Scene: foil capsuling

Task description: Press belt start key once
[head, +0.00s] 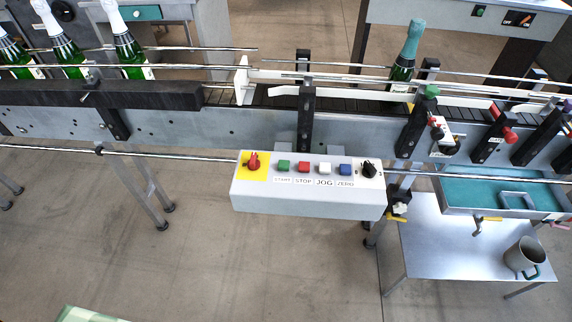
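The control box (308,198) is a pale grey case mounted on the front of the conveyor, near the middle of the head view. Its green key (284,166) sits above the label START. To its right are a red key (304,167) above STOP, a white key (325,168) above JOG and a blue key (345,169) above ZERO. A red knob (253,161) on a yellow plate is at the left end, and a black rotary knob (369,169) is at the right end. Neither of my grippers shows in the head view.
The conveyor belt (340,103) crosses the view. Green bottles with white tops (128,47) stand at left; one with a teal top (405,61) stands right of centre. A low metal table (440,245) with a grey mug (522,256) is at lower right. Floor before the box is clear.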

